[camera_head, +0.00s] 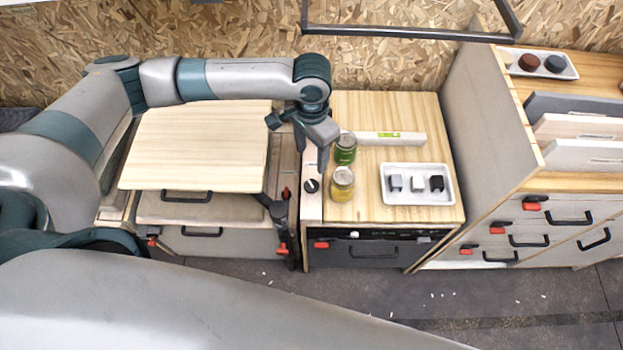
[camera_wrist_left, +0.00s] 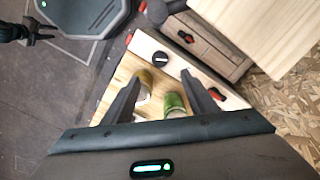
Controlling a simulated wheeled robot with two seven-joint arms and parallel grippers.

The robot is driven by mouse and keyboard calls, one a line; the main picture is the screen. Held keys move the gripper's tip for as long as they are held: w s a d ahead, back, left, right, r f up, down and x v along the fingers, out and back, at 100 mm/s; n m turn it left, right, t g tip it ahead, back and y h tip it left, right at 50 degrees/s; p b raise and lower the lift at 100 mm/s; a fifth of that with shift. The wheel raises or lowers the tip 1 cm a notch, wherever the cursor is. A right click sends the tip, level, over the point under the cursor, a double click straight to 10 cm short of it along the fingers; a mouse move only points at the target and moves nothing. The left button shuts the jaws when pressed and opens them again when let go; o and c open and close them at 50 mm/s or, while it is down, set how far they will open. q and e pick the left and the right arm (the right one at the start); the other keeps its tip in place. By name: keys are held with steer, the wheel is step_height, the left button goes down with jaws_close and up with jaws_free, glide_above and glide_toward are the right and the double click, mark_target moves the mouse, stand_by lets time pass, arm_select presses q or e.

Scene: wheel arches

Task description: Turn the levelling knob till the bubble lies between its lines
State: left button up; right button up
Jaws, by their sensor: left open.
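The levelling knob (camera_head: 311,186) is a black round dial with a white mark, on a pale strip at the left edge of the wooden worktop (camera_head: 385,220). It also shows in the left wrist view (camera_wrist_left: 161,58), ahead of the fingertips. A pale bar with a green vial (camera_head: 389,134) lies at the back of the worktop; the bubble and its lines are too small to make out. My left gripper (camera_head: 321,163) is open and empty, pointing down above the strip, behind the knob and apart from it. In the left wrist view its two fingers (camera_wrist_left: 160,77) are spread. My right gripper is not in view.
A yellow can (camera_head: 342,186) stands close right of the knob, with a green can (camera_head: 345,149) behind it. A white tray (camera_head: 418,199) holds three small blocks. A raised wooden board (camera_head: 195,150) is at left. A drawer cabinet (camera_head: 545,225) stands at right.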

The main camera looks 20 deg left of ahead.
mark_target(311, 185)
arm_select(q)
step_height(311, 185, down, 14)
steer(key=shift+f+p, duration=0.1)
steer(key=shift+p, duration=1.15)
steer(key=c, duration=1.1)
